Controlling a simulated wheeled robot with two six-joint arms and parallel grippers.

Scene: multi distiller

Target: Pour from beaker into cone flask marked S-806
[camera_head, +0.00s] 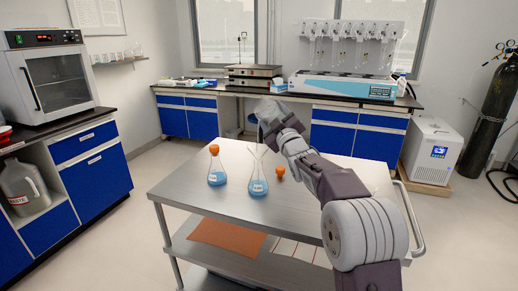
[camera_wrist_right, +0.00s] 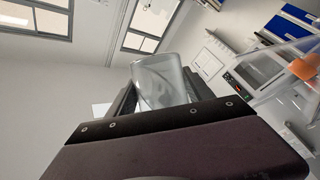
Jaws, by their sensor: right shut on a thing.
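My right gripper (camera_head: 262,118) is raised above the back of the steel cart, behind and above the cone flasks. In the right wrist view a clear glass beaker (camera_wrist_right: 162,82) is between its fingers, tilted. In the head view the gripper mostly hides the beaker. An open cone flask (camera_head: 258,184) with blue liquid stands on the cart below the gripper. Another cone flask (camera_head: 216,172) with blue liquid stands to its left, with an orange stopper on top. Both have small labels too small to read. My left gripper is not in view.
A loose orange stopper (camera_head: 280,171) lies on the cart (camera_head: 190,196), right of the open flask. The front of the cart top is clear. A counter with lab equipment (camera_head: 344,85) is behind. An oven (camera_head: 50,78) stands at left, a gas cylinder (camera_head: 490,110) at right.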

